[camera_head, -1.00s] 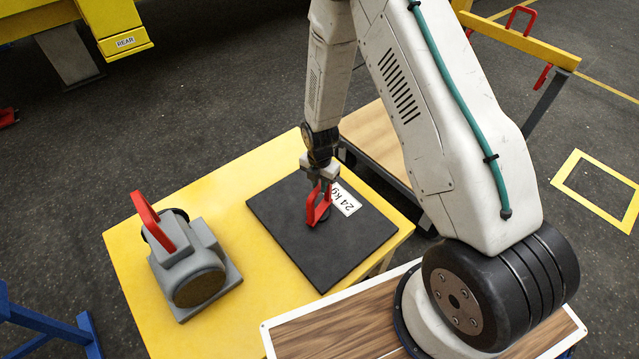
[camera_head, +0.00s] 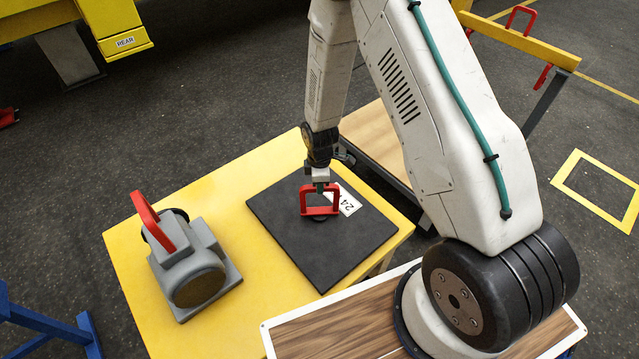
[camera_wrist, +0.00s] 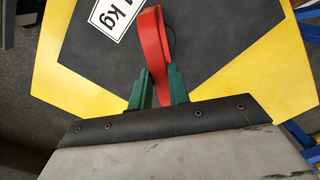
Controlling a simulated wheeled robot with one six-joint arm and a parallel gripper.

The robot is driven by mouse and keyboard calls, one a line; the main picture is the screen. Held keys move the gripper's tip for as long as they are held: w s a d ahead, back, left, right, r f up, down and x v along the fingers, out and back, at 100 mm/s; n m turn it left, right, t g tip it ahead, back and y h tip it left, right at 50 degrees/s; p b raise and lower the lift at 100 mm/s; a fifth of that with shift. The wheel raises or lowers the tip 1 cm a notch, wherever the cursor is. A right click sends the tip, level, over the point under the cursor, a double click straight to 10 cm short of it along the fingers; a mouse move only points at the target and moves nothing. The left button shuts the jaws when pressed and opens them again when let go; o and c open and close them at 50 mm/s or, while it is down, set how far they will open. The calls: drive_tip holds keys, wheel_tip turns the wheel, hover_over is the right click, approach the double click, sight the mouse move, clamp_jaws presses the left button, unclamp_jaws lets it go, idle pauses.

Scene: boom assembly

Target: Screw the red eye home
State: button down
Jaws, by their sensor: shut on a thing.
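The red eye (camera_head: 319,211) is a red rectangular loop standing at the middle of a black plate (camera_head: 282,228), near a white label (camera_head: 348,202) marked in kg. My gripper (camera_head: 320,187) is above it, shut on its top bar. In the wrist view the red eye (camera_wrist: 152,52) sits between the green fingers (camera_wrist: 157,88). A dark round base shows under the loop. Whether the eye's foot is fully seated in the plate cannot be told.
The plate lies on a yellow table (camera_head: 130,262). A grey machine with a red handle (camera_head: 190,262) stands on the table's left part. A wood-topped surface (camera_head: 372,140) is behind, and a yellow beam with red loops (camera_head: 520,42) is at the upper right.

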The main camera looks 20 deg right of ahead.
drive_tip(key=m, duration=0.5)
drive_tip(key=shift+m, duration=0.3)
drive_tip(key=m, duration=0.6)
drive_tip(key=shift+w, duration=0.1)
drive_tip(key=m, duration=0.5)
drive_tip(key=shift+m, duration=0.4)
drive_tip(key=m, duration=1.2)
drive_tip(key=shift+m, duration=0.4)
drive_tip(key=m, duration=1.1)
drive_tip(key=shift+m, duration=0.3)
drive_tip(key=m, duration=0.4)
drive_tip(key=shift+m, duration=0.4)
